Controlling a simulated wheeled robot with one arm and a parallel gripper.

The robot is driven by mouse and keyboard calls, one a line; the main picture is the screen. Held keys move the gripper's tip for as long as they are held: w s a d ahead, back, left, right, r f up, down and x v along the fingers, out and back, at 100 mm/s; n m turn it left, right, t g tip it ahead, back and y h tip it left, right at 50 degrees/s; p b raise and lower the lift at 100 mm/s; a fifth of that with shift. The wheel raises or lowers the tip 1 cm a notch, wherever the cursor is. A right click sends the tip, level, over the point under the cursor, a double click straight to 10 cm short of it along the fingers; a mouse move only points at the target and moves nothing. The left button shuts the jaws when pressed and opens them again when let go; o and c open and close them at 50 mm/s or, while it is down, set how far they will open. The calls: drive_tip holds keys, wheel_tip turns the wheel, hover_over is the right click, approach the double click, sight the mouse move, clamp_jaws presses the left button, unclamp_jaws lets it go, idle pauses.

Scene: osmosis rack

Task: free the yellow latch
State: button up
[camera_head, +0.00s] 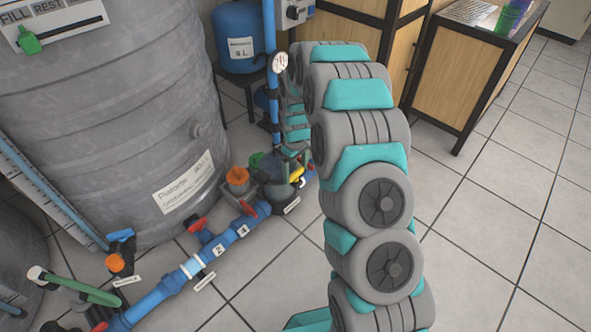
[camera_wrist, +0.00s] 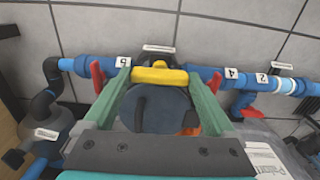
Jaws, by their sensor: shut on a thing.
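The yellow latch (camera_wrist: 158,76) lies across the top edge of a round dark blue-grey housing (camera_wrist: 158,110) in the wrist view. In the head view the latch (camera_head: 297,174) is a small yellow piece on the right of the housing, beside the blue pipe run. My gripper (camera_wrist: 159,73) reaches over the housing with its two green fingers, one at each end of the latch, and is shut on it. In the head view my gripper (camera_head: 294,160) is partly hidden by my arm.
A blue pipe (camera_wrist: 215,78) with numbered tags and red handles runs behind the latch. An orange-capped fitting (camera_head: 237,180) stands left of the housing. A big grey tank (camera_head: 110,110) fills the left. The tiled floor (camera_head: 480,240) at right is clear.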

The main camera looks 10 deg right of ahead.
sight(295, 172)
idle(0.4)
drive_tip(key=o, duration=1.1)
drive_tip(key=shift+c, duration=0.2)
drive_tip(key=shift+r, duration=0.1)
wheel_tip(295, 172, up, 7)
drive_tip(key=shift+w+r, duration=0.1)
drive_tip(key=shift+r, duration=0.25)
